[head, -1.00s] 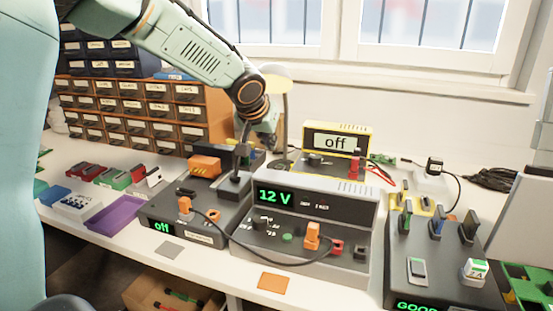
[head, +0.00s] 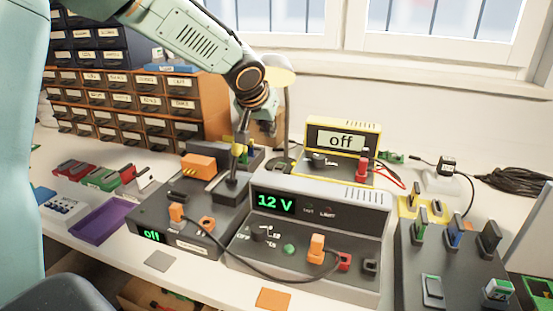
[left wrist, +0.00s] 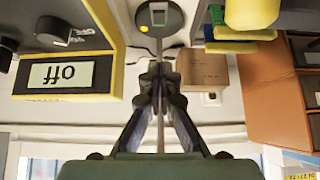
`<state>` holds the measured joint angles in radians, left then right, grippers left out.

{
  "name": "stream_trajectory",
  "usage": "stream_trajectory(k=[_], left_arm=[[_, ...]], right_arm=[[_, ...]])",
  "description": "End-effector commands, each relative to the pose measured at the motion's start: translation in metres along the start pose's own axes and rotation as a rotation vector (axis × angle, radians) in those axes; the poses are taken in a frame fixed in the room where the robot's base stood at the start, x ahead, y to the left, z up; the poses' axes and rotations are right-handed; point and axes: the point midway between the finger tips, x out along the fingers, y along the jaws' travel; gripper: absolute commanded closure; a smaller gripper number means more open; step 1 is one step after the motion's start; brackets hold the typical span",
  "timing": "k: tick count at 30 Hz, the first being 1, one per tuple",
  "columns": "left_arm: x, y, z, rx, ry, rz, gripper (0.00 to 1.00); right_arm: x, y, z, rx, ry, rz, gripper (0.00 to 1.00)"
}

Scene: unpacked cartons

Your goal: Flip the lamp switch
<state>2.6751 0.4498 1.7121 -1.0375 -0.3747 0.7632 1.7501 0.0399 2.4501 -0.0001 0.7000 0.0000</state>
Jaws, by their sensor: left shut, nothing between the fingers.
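The lamp stands behind the grey power units, with a cream shade (head: 274,77) on a thin stem (head: 288,122). Its dark round base (left wrist: 172,18) shows at the top of the upside-down left wrist view, with a small yellow-green spot (left wrist: 144,28) that may be its switch. My left gripper (head: 268,133) is under the wrist, near the lamp, partly hidden by my arm and dark parts in front. In the left wrist view its fingers (left wrist: 160,72) are shut and empty, pointing toward the base and apparently short of it. A thin stem lines up with them. My right gripper is out of view.
A yellow meter reading "off" (head: 342,141) stands right of the lamp. A 12 V unit (head: 345,215) and another grey unit (head: 150,214) stand in front. Orange drawers (head: 185,103) rise at the left. A brown box (left wrist: 203,70) is near the fingers.

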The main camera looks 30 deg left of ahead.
Motion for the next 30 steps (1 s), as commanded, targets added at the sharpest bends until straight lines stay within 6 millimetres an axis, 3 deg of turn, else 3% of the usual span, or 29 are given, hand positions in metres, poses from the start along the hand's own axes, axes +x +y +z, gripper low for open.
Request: stream_trajectory(k=[6, 10, 27, 30], left_arm=[[0.001, 0.000, 0.001, 0.000, -0.001, 0.000, 1.00], [0.011, 0.000, 0.001, 0.001, -0.002, 0.000, 1.00], [0.105, -0.001, -0.001, 0.001, -0.003, -0.002, 1.00], [0.116, -0.001, 0.012, 0.001, -0.001, 0.000, 1.00]], right_arm=[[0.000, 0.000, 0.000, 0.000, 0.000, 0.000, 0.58], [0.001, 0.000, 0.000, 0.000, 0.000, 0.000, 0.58], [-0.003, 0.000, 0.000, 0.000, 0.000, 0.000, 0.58], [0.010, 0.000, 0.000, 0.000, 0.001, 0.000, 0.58]])
